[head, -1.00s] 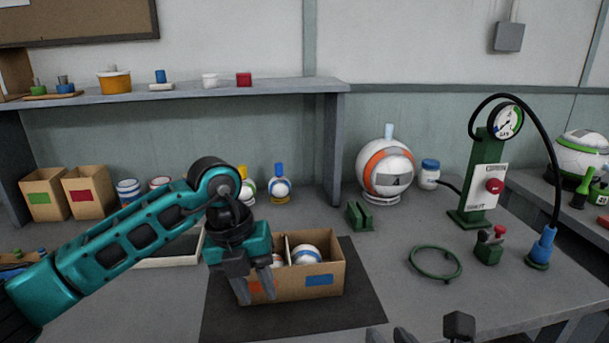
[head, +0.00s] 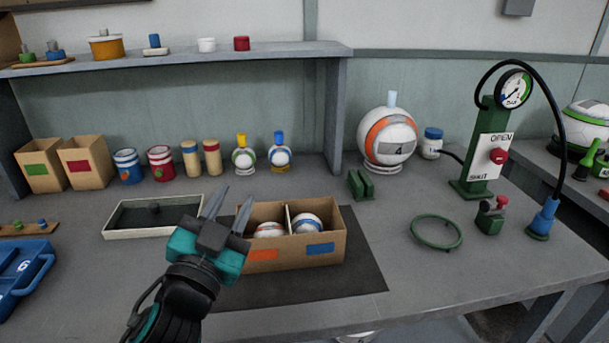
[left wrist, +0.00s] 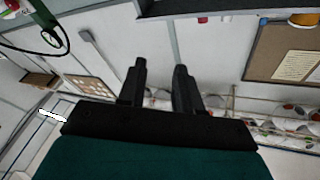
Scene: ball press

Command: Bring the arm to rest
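My left gripper (head: 229,206) is raised at the front left of the cardboard box in the head view, its fingers pointing up and away. The fingers are apart with nothing between them; the left wrist view also shows the empty gap between the fingertips (left wrist: 160,68). The box (head: 334,245) stands on a dark mat (head: 345,282) and has two compartments. A ball with orange markings (head: 269,230) lies in the left one, and a ball with blue markings (head: 306,224) in the right one. My right gripper is not in view.
A shallow tray (head: 125,233) lies left of the gripper, with a blue case (head: 22,275) further left. Bottles and cans stand along the back. A large ball (head: 388,140), a green ring (head: 436,246) and a gauge stand (head: 484,160) are at the right.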

